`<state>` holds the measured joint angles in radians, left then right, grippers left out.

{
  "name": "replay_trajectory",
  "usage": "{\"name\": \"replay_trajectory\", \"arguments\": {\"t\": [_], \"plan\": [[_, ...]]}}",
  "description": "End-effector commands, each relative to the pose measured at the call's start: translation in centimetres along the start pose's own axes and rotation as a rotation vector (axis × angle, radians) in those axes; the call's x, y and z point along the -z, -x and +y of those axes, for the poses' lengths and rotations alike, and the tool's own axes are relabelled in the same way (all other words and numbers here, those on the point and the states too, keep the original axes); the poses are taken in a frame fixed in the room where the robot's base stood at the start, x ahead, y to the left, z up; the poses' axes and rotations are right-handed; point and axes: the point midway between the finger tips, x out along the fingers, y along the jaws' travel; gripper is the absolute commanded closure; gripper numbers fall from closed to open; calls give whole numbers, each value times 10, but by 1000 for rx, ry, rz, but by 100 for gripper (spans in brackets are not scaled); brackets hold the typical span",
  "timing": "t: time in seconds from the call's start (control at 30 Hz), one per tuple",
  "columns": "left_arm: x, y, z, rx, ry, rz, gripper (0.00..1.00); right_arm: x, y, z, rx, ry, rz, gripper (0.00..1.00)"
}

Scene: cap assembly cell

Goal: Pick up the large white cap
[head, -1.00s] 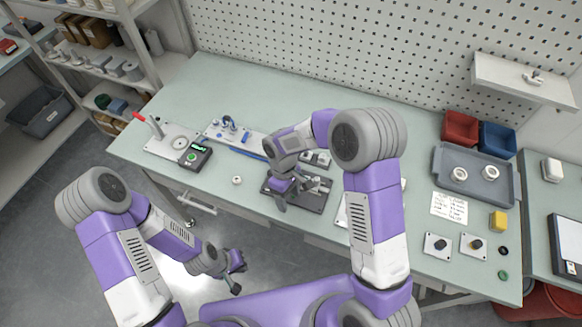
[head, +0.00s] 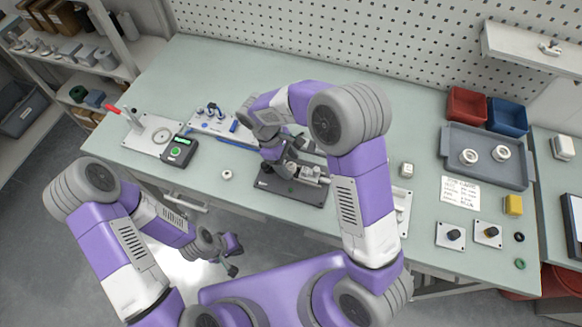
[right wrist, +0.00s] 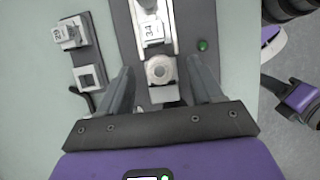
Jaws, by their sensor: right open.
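Two white ring-shaped caps (head: 468,157) (head: 501,153) lie in the grey tray at the right of the bench. A smaller-looking white ring (head: 227,174) lies on the bench left of the dark fixture plate (head: 262,187). I cannot tell which is the large white cap. My right gripper (head: 276,156) is over the back left of the fixture. In the right wrist view its fingers (right wrist: 160,88) are open, and a round whitish part with a hole (right wrist: 160,69) shows between them on the fixture, apart from both. My left gripper (head: 231,256) hangs low before the bench; its jaws are unclear.
Left of the fixture are a lever press (head: 135,120), a dark device with a green display (head: 178,151) and a plate with blue parts (head: 215,121). Red (head: 467,104) and blue (head: 507,117) bins stand behind the grey tray (head: 485,179). A paper sheet (head: 460,193) lies before it.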

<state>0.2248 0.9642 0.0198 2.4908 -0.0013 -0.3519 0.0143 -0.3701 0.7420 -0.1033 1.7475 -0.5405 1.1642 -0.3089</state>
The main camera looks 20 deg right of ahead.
Motion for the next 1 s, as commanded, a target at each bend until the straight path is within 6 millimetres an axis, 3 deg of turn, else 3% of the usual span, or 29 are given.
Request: {"name": "replay_trajectory", "arguments": {"t": [0.27, 0.57, 1.0], "plan": [[0, -1, 0, 0, 0, 0, 100, 0, -5, 0, 0, 0, 1, 35], [0, -1, 0, 0, 0, 0, 100, 0, -4, 0, 0, 0, 1, 78], [0, 1, 0, 0, 0, 0, 100, -2, 3, 0, -1, 0, 3, 79]]}}
